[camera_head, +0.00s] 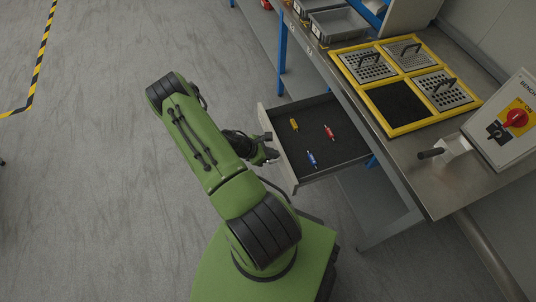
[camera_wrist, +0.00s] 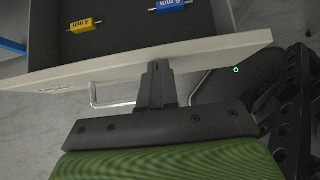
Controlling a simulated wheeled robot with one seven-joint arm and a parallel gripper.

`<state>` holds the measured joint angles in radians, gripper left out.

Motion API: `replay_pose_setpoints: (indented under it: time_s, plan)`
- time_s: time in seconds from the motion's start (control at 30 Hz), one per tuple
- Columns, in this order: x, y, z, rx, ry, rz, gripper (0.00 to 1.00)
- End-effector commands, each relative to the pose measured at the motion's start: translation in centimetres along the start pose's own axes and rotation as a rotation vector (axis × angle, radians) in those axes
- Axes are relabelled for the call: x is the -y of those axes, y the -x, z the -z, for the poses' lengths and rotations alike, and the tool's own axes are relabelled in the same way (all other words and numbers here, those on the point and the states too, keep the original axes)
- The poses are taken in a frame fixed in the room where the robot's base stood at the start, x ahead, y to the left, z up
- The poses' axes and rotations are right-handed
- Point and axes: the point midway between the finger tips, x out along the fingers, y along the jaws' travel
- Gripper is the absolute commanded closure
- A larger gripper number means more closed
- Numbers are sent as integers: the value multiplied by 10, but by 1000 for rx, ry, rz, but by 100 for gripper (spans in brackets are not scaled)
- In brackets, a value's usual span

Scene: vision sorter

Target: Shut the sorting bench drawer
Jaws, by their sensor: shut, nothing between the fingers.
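The sorting bench drawer (camera_head: 294,182) is pulled out from under the bench (camera_head: 395,150), with its dark inner floor showing. In it lie a yellow piece (camera_head: 294,125), a red piece (camera_head: 329,132) and a blue piece (camera_head: 312,158). My gripper (camera_head: 272,155) is at the drawer's front, on its outer side. In the wrist view the shut fingers (camera_wrist: 158,68) reach the pale front panel (camera_wrist: 215,47) of the drawer; I cannot tell for sure whether they touch it. A thin bar handle (camera_wrist: 95,98) shows below the panel.
On the bench top a yellow frame (camera_head: 408,130) holds several perforated plates with handles and one dark open square. A control box with a red knob (camera_head: 515,118) stands at the right. Grey bins (camera_head: 338,25) are at the back. Open floor lies left.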

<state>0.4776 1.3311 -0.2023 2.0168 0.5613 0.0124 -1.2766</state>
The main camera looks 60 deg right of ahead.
Motion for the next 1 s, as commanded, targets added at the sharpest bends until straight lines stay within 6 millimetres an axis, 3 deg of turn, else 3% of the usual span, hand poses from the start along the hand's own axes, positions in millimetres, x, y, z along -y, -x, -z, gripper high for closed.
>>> replay_pose_setpoints:
  time_s: [0.27,0.47,1.0]
  plan:
    - [0,-2,-3,1,-1,0,100]
    - [1,-18,-19,2,-3,2,100]
    - [1,-114,-115,3,-2,3,100]
